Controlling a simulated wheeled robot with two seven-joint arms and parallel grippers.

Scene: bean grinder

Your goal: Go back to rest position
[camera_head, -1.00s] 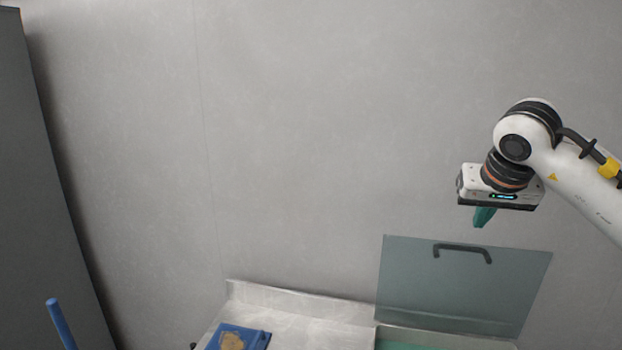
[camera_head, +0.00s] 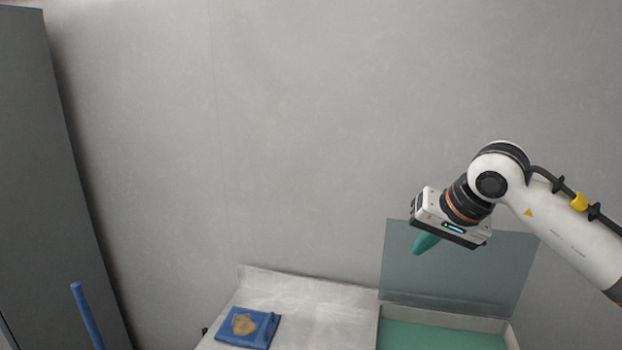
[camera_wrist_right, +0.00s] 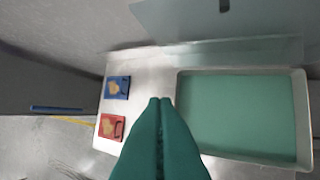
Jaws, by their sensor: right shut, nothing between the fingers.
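My right gripper (camera_head: 424,243) has teal fingers and hangs in the air in front of the raised glass lid. It is shut and empty. In the right wrist view its fingers (camera_wrist_right: 160,104) are together, over the worktop between the packets and the bin. My left gripper is in neither view.
A bin with a green inside (camera_head: 440,335) has its clear lid (camera_head: 400,270) standing open behind it. A blue packet (camera_head: 262,328) lies on the pale worktop (camera_head: 320,305); a red packet (camera_wrist_right: 110,127) shows in the wrist view. A blue pole (camera_head: 86,315) stands at left, by a dark cabinet (camera_head: 40,180).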

